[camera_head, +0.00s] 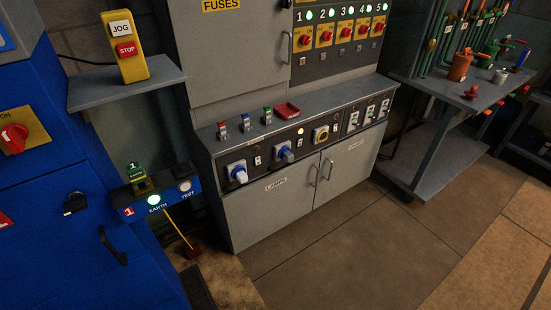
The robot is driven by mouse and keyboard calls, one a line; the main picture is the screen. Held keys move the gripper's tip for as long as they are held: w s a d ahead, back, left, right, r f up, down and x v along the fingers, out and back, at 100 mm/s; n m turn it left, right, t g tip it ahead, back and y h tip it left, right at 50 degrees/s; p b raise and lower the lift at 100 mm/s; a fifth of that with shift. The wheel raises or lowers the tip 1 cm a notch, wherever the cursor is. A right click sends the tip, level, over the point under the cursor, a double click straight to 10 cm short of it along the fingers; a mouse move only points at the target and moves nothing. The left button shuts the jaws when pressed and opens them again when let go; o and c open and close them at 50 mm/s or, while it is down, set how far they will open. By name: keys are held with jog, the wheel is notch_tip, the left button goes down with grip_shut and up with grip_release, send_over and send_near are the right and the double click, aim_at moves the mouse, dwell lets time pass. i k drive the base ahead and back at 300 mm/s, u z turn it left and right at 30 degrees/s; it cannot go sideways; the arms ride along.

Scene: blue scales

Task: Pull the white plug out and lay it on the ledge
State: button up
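The grey ledge (345,97) runs along the cabinet top above the panel. On it stand several small switch-like pieces with red, blue and green tops and a red tray (286,110). My gripper is not in view.
A yellow JOG/STOP box (125,48) stands on a grey shelf (120,88) at upper left. A blue cabinet (60,220) fills the left. A workbench (450,92) with tools stands at right. The brown floor (350,240) in front of the grey cabinet is clear.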

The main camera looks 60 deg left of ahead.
aim_at(240, 174)
jog(key=z, duration=0.05)
jog(key=i, duration=2.75)
jog(key=u, duration=1.95)
jog(key=i, duration=0.15)
jog(key=u, duration=1.75)
jog(key=i, duration=0.25)
jog(key=u, duration=0.35)
